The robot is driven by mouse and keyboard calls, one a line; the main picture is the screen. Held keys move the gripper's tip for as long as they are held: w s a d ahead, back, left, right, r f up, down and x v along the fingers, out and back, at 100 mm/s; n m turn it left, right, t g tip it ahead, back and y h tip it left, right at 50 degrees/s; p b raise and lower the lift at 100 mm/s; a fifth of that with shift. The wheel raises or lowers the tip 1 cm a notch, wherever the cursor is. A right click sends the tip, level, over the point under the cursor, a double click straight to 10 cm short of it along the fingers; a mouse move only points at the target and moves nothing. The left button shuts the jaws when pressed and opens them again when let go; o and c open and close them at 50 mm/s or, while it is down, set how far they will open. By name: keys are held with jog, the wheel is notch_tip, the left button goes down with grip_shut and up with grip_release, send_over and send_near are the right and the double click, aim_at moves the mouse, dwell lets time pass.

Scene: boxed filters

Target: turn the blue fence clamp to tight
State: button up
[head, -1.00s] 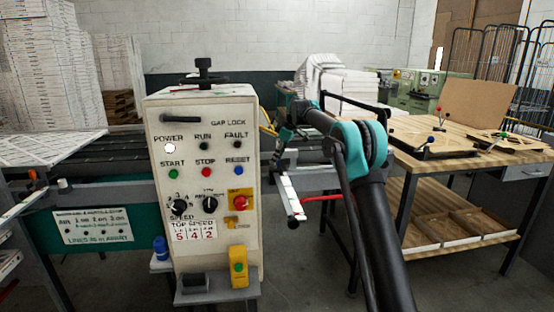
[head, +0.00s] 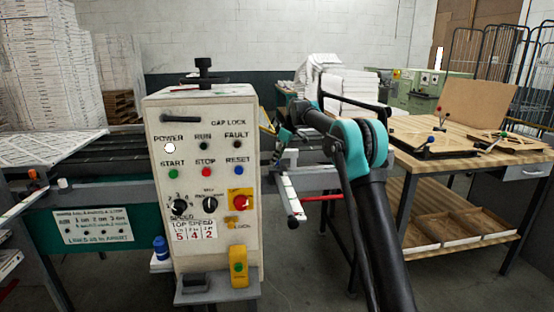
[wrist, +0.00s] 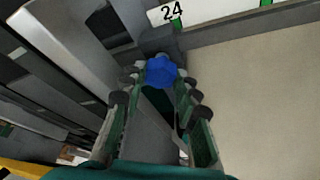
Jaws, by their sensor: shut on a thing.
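The blue fence clamp (wrist: 161,70) is a lobed blue knob in the upper middle of the wrist view, in front of a dark grey block. My gripper (wrist: 160,80) is shut on it, with one green-and-grey finger on each side of the knob. The held clamp cannot be made out in the head view. Whether it is tight or loose cannot be read.
A white plate with the number 24 (wrist: 172,12) is just beyond the clamp, above a pale flat surface (wrist: 255,90). The control box (head: 203,240) stands close on the left of my arm. A wooden workbench (head: 455,140) is on the right. A separate blue knob (head: 160,248) sits low beside the box.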

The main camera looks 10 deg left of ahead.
jog(key=m, duration=0.2)
jog(key=m+t+h, duration=0.1)
jog(key=m, duration=0.1)
jog(key=shift+s+a+m+t, duration=0.2)
jog(key=shift+m+t, duration=0.1)
jog(key=shift+m, duration=0.1)
jog(key=m+t+h, duration=0.1)
jog(key=m, duration=0.3)
jog(key=shift+s+a, duration=0.1)
jog(key=m+h, duration=0.1)
jog(key=m, duration=0.1)
jog(key=m+h, duration=0.1)
jog(key=m, duration=0.1)
jog(key=shift+a+m+t, duration=0.15)
jog(key=shift+m+t, duration=0.15)
jog(key=shift+m, duration=0.1)
jog(key=shift+a+m+h, duration=0.1)
jog(key=shift+m+h, duration=0.6)
jog(key=shift+m, duration=1.1)
jog(key=o, duration=0.9)
jog(key=shift+c, duration=0.2)
